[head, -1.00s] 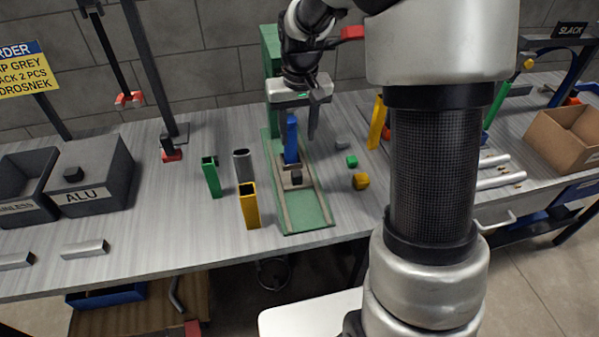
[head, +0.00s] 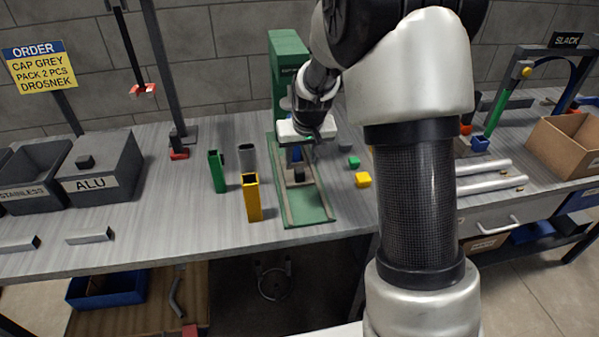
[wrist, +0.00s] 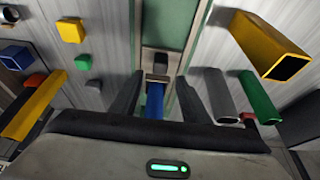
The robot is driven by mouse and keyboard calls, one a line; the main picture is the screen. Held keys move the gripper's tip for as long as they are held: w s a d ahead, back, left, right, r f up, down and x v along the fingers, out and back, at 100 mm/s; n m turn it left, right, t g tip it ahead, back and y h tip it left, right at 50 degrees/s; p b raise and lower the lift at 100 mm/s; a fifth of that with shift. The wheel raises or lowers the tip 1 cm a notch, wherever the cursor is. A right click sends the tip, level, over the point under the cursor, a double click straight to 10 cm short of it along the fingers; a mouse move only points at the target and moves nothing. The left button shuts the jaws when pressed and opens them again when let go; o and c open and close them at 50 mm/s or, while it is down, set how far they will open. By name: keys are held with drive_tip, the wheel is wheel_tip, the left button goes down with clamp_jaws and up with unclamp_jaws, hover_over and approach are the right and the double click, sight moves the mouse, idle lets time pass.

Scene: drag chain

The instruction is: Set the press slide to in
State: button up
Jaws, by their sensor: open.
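The green press (head: 287,60) stands at the back of the bench. Its green slide track (head: 309,210) runs forward from it. A small carriage with a dark block (head: 299,175) sits partway along the rails; the block also shows in the wrist view (wrist: 166,60). A blue tube (wrist: 155,100) stands on the carriage, mostly hidden by my gripper in the head view. My gripper (wrist: 157,92) is open, its fingers apart on either side of the blue tube. In the head view my gripper (head: 308,145) is low over the track.
Green (head: 216,172), grey (head: 248,157) and yellow (head: 252,198) tubes stand left of the track. Green (head: 353,162) and yellow (head: 363,180) caps lie to its right. My arm covers the bench further right.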

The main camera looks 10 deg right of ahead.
sight(299, 169)
drive_tip(key=x, duration=0.7)
drive_tip(key=shift+w+f+b, duration=0.1)
drive_tip(key=shift+f+b, duration=0.25)
drive_tip(key=shift+b, duration=0.05)
clamp_jaws()
